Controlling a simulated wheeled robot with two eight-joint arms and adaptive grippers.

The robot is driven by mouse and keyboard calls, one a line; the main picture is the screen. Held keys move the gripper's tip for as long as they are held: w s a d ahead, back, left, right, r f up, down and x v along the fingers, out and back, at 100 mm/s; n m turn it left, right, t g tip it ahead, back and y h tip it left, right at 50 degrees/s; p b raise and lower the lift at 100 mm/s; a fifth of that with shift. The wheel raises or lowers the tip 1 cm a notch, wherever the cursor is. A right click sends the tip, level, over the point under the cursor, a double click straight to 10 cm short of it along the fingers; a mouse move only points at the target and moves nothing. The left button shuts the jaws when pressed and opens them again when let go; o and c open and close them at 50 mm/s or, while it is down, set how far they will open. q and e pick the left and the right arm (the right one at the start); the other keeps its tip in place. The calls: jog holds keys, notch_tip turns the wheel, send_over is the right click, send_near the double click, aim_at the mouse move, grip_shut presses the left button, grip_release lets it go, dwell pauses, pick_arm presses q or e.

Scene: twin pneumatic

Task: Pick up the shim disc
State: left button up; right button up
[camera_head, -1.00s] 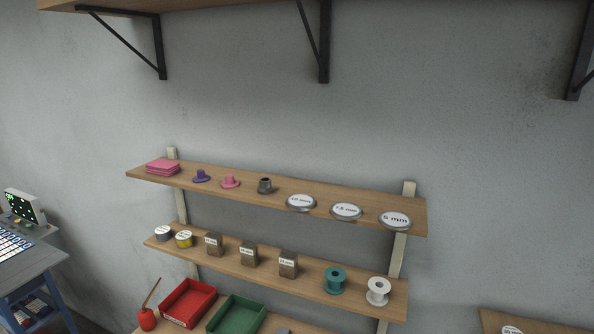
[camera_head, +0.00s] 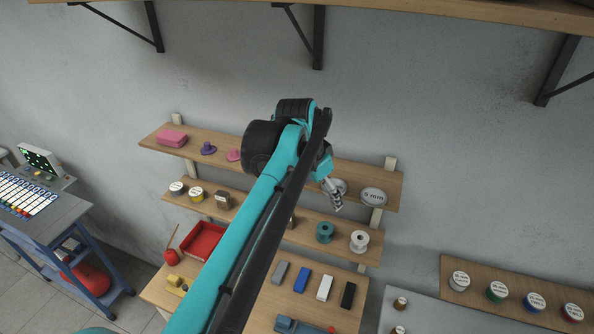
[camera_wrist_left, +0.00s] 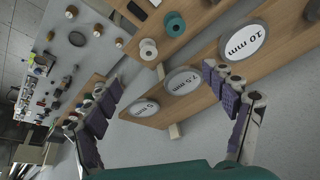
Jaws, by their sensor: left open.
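Round pale discs with grey rims and mm labels lie on the top shelf (camera_head: 390,181). In the head view the "5 mm" disc (camera_head: 373,197) is clear at the right end. The middle disc (camera_head: 341,186) shows only partly beside my left gripper (camera_head: 334,194), and the leftmost is hidden behind my arm. In the left wrist view three discs show: the 10 mm disc (camera_wrist_left: 243,41), the middle disc (camera_wrist_left: 183,80) and the 5 mm disc (camera_wrist_left: 146,107). My left gripper (camera_wrist_left: 162,78) is open and empty, its fingers spread in front of the discs. My right gripper is out of view.
The shelf below holds a teal spool (camera_head: 325,232), a white spool (camera_head: 359,241) and small labelled tins. A pink stack (camera_head: 172,138) and a purple flanged piece (camera_head: 208,148) share the top shelf. A red tray (camera_head: 204,240) sits lower.

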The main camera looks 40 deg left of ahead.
pick_arm(q)
jog(key=w+a+r, duration=0.1)
jog(key=a, duration=0.3)
jog(key=w+a+r+m, duration=0.1)
jog(key=a, duration=0.4)
jog(key=w+a+r+m+g+h, duration=0.1)
jog(key=a+r, duration=0.1)
jog(key=a, duration=0.2)
jog(key=shift+w+a, duration=0.15)
jog(key=shift+a, duration=0.2)
jog(key=x, duration=0.2)
jog(key=p+x, duration=0.1)
jog(key=x, duration=0.3)
jog(key=shift+s+d+f+p, duration=0.2)
jog(key=shift+s+d+p, duration=0.05)
jog(key=shift+s+p, duration=0.1)
jog(key=shift+w+d+f, duration=0.1)
jog(key=shift+w+f, duration=0.15)
jog(key=shift+f, duration=0.35)
jog(key=c, duration=1.3)
